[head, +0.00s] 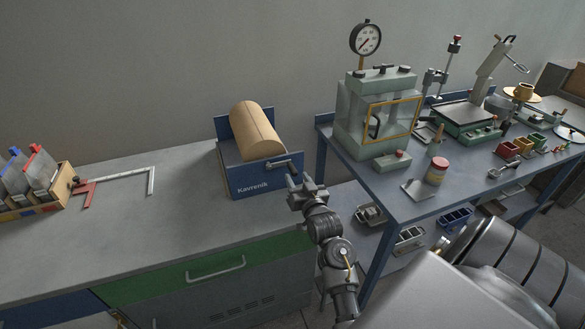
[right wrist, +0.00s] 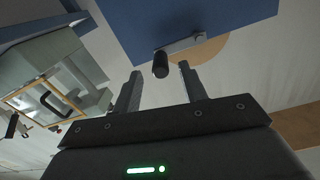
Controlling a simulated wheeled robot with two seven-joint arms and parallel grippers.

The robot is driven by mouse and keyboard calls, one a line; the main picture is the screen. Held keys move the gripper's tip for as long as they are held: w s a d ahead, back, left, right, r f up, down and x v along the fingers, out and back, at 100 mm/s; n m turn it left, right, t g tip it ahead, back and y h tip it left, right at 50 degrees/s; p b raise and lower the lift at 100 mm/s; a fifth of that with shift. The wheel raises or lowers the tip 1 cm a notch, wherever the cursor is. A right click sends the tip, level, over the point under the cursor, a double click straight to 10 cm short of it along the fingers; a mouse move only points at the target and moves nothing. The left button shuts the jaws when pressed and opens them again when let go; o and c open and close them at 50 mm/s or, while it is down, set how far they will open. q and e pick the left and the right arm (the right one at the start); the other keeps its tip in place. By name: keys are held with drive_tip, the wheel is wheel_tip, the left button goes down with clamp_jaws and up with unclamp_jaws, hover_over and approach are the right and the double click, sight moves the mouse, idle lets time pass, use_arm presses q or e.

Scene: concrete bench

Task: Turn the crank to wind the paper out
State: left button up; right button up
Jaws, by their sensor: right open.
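The paper winder is a blue box (head: 257,181) marked "Kavrenik" with a brown paper roll (head: 258,131) on top. It stands at the right part of the concrete bench. Its crank (head: 283,163) is on the front face, with a dark handle knob that also shows in the right wrist view (right wrist: 160,66). My right gripper (head: 300,181) is just in front of the crank. In the right wrist view its two fingers (right wrist: 160,85) are apart, with the knob beyond and between their tips, not visibly touched. My left gripper is not in view.
A red clamp and metal square (head: 123,178) and a wooden bin of files (head: 37,198) lie on the left of the bench (head: 140,232). A second blue bench (head: 385,190) at right holds a green press chamber (head: 372,115) and several tools. The middle of the concrete bench is clear.

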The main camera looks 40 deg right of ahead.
drive_tip(key=shift+p+x, duration=0.3)
drive_tip(key=shift+x, duration=2.35)
clamp_jaws()
